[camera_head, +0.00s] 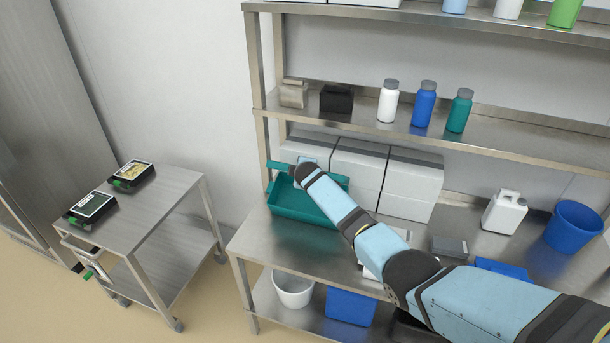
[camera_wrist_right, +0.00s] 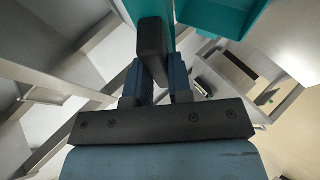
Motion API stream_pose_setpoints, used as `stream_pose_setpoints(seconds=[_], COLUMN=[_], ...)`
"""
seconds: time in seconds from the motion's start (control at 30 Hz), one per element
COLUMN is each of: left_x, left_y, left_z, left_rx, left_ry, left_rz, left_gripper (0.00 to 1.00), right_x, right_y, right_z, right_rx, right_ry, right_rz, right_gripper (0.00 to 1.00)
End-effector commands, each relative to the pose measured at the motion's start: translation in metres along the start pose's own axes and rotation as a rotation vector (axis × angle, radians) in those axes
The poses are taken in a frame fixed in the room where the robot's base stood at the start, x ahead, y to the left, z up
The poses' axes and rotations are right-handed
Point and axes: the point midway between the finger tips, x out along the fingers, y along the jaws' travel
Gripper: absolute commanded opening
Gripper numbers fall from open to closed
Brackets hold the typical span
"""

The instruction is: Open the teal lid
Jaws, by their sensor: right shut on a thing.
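A teal box-like thing (camera_head: 290,205) stands at the left end of the bench, below the shelf, with its inside partly showing. A narrow teal part (camera_head: 279,166), which looks like the lid's edge, sticks out at its back left. My right arm reaches over it from the right, and the wrist hides much of the lid. In the right wrist view my right gripper (camera_wrist_right: 155,72) is shut on a dark grey handle (camera_wrist_right: 152,40), with a teal surface (camera_wrist_right: 226,14) close beyond. How far the lid is raised cannot be told. My left gripper is not in view.
White boxes (camera_head: 412,184) stand right behind the teal box. A shelf (camera_head: 480,125) with bottles runs above. A white canister (camera_head: 504,212) and blue bucket (camera_head: 573,226) stand at the right. A steel cart (camera_head: 165,205) with two black packs is at the left.

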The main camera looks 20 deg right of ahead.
Motion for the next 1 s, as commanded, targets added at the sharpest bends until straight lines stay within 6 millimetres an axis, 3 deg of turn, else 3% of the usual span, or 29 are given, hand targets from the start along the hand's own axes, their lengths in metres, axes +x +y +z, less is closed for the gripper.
stream_pose_setpoints(seconds=[1.0], left_x=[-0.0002], left_y=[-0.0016], left_z=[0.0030], left_rx=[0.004], left_ry=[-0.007], left_rz=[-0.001], left_gripper=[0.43], right_x=[-0.0009], right_y=[0.0027], right_z=[-0.0015], right_rx=[-0.002], right_ry=[0.002], right_rz=[0.006], right_gripper=[0.00])
